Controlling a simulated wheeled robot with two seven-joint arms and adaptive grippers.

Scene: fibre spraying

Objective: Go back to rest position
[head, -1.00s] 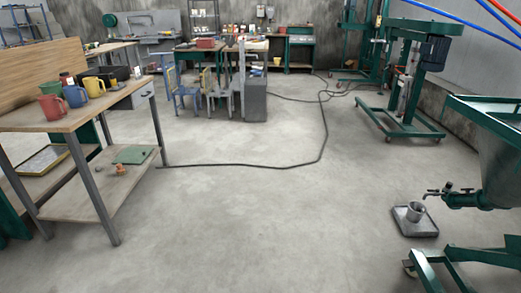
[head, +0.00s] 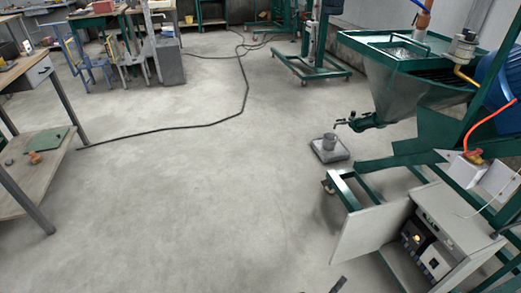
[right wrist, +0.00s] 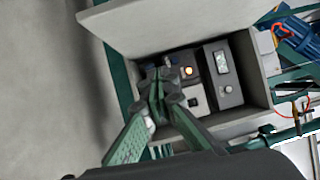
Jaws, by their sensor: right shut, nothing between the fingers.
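My right gripper (right wrist: 160,84) is shut and empty in the right wrist view. Its fingertips show in front of an open grey control box (right wrist: 245,45), apparently with nothing held. In the head view only a small dark tip of the right gripper (head: 338,285) shows at the bottom edge. The control box (head: 455,225) stands at the lower right there, with its door (head: 372,228) swung open. Inside it are dark modules and a lit orange button (right wrist: 188,71). My left gripper is not in view.
A green-framed hopper machine (head: 405,85) rises behind the control box. A metal cup (head: 329,141) stands on a tray (head: 340,156) below its spout. A wooden workbench (head: 28,68) is at the left. A black cable (head: 175,129) crosses the otherwise clear floor (head: 180,210).

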